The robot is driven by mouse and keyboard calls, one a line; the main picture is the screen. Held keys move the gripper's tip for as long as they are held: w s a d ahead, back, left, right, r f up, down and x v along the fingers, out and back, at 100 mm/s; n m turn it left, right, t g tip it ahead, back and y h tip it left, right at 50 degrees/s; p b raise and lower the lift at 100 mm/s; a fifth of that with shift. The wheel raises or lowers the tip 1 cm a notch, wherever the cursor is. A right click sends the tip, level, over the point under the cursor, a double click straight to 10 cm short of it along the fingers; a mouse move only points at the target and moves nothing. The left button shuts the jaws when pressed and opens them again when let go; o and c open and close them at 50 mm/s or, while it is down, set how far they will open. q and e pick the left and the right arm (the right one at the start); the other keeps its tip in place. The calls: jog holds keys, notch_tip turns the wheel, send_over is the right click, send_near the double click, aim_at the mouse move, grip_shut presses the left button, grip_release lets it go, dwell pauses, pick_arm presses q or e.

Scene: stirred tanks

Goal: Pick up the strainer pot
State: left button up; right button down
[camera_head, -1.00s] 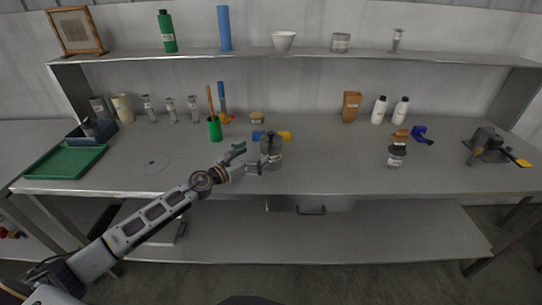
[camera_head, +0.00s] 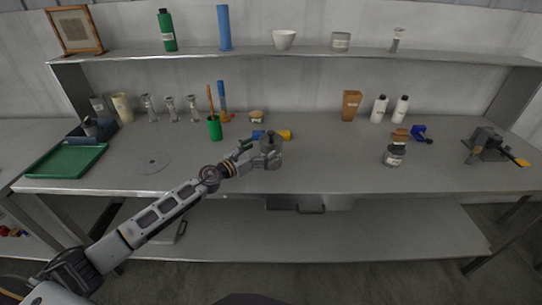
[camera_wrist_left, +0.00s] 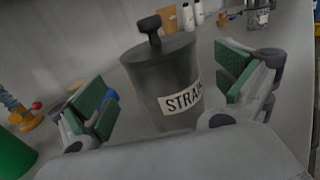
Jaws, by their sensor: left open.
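The strainer pot (camera_wrist_left: 165,80) is a dark grey lidded pot with a black knob and a white label whose visible letters begin "STRA". In the left wrist view it stands upright between the two green-padded fingers of my left gripper (camera_wrist_left: 168,95). The gripper is open, with a visible gap between the pads and the pot. In the head view the left gripper (camera_head: 262,151) reaches the pot (camera_head: 272,146) from the left and hides part of it. My right gripper is not in view.
Blue and yellow items (camera_head: 284,134) lie just behind the pot. A green cup (camera_head: 214,128) with tools stands to its left. A dark labelled jar (camera_head: 394,155) stands at the right. The bench front between pot and jar is clear.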

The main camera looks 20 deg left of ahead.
aim_at(271, 144)
pick_arm(q)
jog(key=shift+x, duration=1.35)
jog(key=shift+p+x, duration=0.35)
jog(key=shift+x, duration=0.7)
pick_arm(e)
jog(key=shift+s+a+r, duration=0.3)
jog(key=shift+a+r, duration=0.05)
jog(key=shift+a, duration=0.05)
pick_arm(q)
jog(key=shift+d+f, duration=0.15)
jog(key=c, duration=1)
jog(key=shift+c, duration=0.3)
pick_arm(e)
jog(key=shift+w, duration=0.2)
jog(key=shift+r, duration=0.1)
